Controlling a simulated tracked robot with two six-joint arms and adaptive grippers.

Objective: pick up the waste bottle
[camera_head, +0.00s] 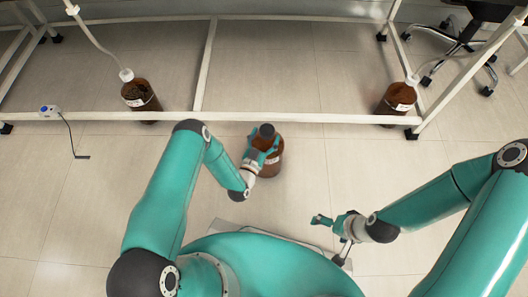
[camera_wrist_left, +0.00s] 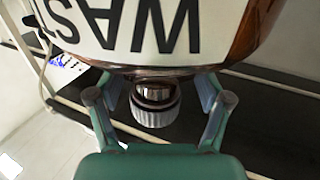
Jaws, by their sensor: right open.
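The brown waste bottle (camera_head: 271,163) stands on the floor in front of my body, with its dark top pointing away from me. In the left wrist view the bottle (camera_wrist_left: 250,28) fills the upper part, with a white label showing large black letters, and its ribbed grey cap (camera_wrist_left: 155,105) faces my palm. My left gripper (camera_head: 266,151) is at the bottle's neck. Its fingers are spread on both sides of the neck, with gaps visible beside it; the fingertips are partly hidden behind the bottle. My right gripper (camera_head: 324,221) is open and empty, to the right of the bottle.
Two other brown bottles with tubes stand farther off, one at the left (camera_head: 140,96) and one at the right (camera_head: 397,99), by a white frame (camera_head: 250,116). A small white box (camera_head: 49,111) with a cable sits at left. Floor around the near bottle is clear.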

